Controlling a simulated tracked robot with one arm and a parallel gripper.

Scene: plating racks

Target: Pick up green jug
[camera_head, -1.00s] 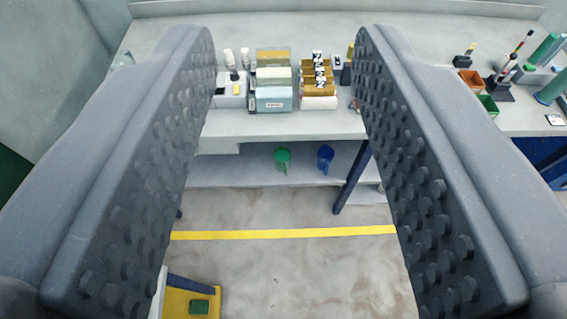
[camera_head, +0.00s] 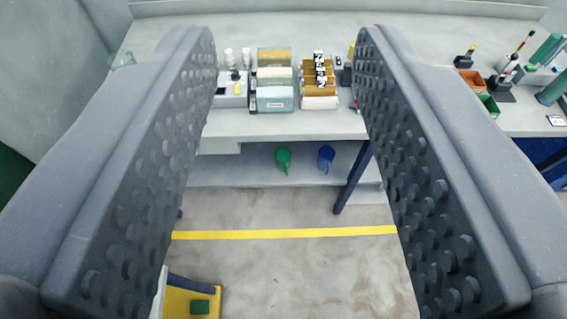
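The green jug (camera_head: 283,157) stands on the lower shelf under the workbench, in the middle of the view. A blue jug (camera_head: 326,156) stands just to its right on the same shelf. My gripper (camera_head: 285,45) is wide open and empty, with one studded finger on each side of the picture. The green jug shows between the fingers, well beyond them and apart from both.
The shelf (camera_head: 230,173) lies beneath the bench top (camera_head: 225,122), which overhangs it. A dark blue bench leg (camera_head: 352,180) stands right of the jugs. Boxes (camera_head: 275,98) sit on the bench. A yellow object (camera_head: 178,303) is at lower left. The floor (camera_head: 290,270) ahead is mostly clear.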

